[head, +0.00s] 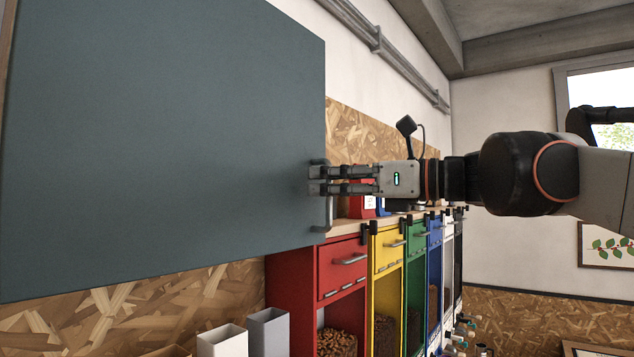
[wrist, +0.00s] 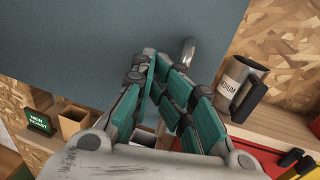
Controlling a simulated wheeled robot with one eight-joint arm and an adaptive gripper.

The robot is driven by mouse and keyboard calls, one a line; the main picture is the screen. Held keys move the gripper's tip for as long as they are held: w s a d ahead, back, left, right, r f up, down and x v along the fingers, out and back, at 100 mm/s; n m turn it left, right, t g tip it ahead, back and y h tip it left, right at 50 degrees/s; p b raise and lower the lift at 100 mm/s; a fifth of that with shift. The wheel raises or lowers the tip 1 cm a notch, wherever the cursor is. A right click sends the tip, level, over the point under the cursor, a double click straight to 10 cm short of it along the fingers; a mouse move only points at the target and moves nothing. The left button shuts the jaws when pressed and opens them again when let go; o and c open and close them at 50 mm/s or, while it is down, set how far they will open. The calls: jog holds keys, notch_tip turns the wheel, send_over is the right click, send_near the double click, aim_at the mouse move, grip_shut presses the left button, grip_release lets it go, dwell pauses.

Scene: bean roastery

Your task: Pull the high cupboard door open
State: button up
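The high cupboard door (head: 160,130) is a large flat blue-grey panel filling the left of the head view; it also fills the top of the wrist view (wrist: 80,40). It looks flush, with no opening visible. Its metal bar handle (head: 327,212) is upright near the lower right edge. My gripper (head: 318,180) reaches the handle from the right, fingers pointing at the door. In the wrist view the fingertips (wrist: 157,58) are close together at the handle (wrist: 188,50), whose top end shows beside them. The fingers look shut on its upper part; the contact itself is hidden.
Below and right of the door, a row of coloured bean cabinets, red (head: 345,262) first, stands along the wall. A labelled metal mug (wrist: 238,85) stands on the shelf right of my fingers. White open containers (head: 222,342) sit below the door.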

jog(key=shift+w+d+f, duration=0.15)
jog(key=shift+w+d, duration=0.05)
jog(key=shift+d, duration=0.2)
